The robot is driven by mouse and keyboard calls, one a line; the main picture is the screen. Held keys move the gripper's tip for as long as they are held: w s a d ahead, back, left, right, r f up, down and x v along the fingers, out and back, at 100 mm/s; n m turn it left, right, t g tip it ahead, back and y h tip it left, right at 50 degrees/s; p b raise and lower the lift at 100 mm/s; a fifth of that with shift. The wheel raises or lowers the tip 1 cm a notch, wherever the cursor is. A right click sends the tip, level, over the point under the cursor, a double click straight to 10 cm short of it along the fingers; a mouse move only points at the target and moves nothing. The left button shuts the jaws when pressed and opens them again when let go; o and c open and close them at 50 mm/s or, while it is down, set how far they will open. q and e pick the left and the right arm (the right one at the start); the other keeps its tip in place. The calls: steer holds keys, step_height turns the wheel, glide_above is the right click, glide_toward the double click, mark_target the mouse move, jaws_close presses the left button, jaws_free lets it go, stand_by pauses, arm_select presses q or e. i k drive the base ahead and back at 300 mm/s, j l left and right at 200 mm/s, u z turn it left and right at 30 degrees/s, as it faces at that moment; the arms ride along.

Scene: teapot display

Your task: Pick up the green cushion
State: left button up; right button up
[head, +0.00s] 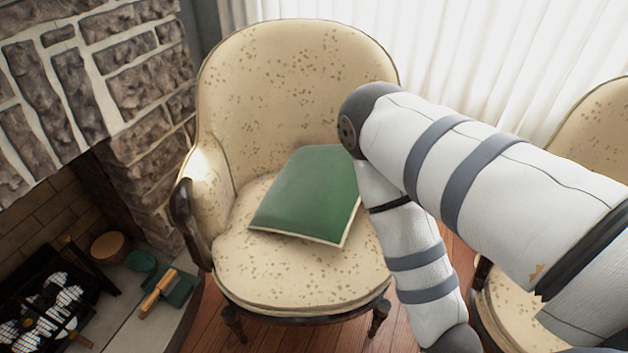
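The green cushion (309,195) lies tilted on the seat of a cream speckled armchair (290,277), its far side toward the backrest. It has a pale edge along its front and right side. My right arm comes in from the right and bends in front of the chair's right side, covering the cushion's right edge. The arm's lower part runs down to the bottom of the view, and my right gripper is out of the picture. My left gripper is not in view either.
A stone fireplace (130,90) with a dark grate (50,305) stands at left. A brush (158,292) and a green dustpan (182,288) lie on the hearth. A second armchair (600,125) is at right. White curtains (480,50) hang behind. Wooden floor shows below.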

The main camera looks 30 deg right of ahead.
mark_target(315, 196)
steer(key=l+z, duration=0.15)
steer(key=z, duration=0.25)
steer(key=l+z, duration=0.15)
steer(key=z, duration=0.25)
steer(key=l+z, duration=0.15)
steer(key=z, duration=0.25)
steer(key=l+z, duration=0.15)
steer(key=z, duration=0.25)
steer(key=l+z, duration=0.1)
steer(key=z, duration=0.3)
steer(key=i+j, duration=0.1)
steer(key=j, duration=0.25)
steer(key=i+j+z, duration=0.1)
steer(key=j, duration=0.25)
